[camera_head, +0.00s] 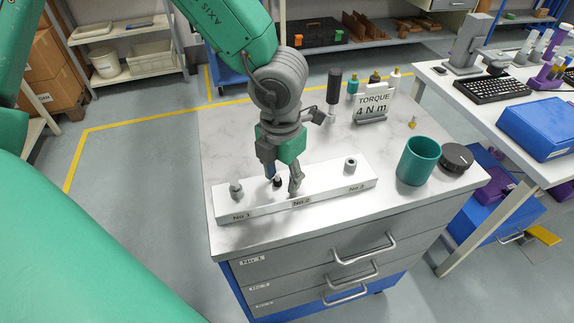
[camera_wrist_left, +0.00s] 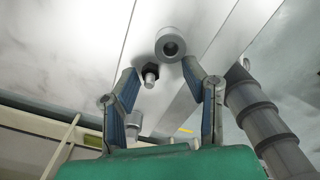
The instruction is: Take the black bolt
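The black bolt (camera_head: 277,182) stands at the middle of a white block (camera_head: 325,186), by the label No.2. My left gripper (camera_head: 283,183) points down over that spot. In the left wrist view the black bolt (camera_wrist_left: 151,74) shows between the fingers of my left gripper (camera_wrist_left: 160,73). The two fingers are apart, one on each side, and I see no clear contact with the bolt. A grey bolt (camera_head: 236,189) stands by No.1 and a grey hollow cylinder (camera_head: 350,165) by No.3. My right gripper is not in view.
On the marble-top cabinet are a teal cup (camera_head: 417,160), a dark round knob-like object (camera_head: 456,158), a TORQUE 4 N m sign (camera_head: 373,103) and a black-handled tool (camera_head: 334,90). A small brass piece (camera_head: 412,122) lies at the back right. The left rear top is clear.

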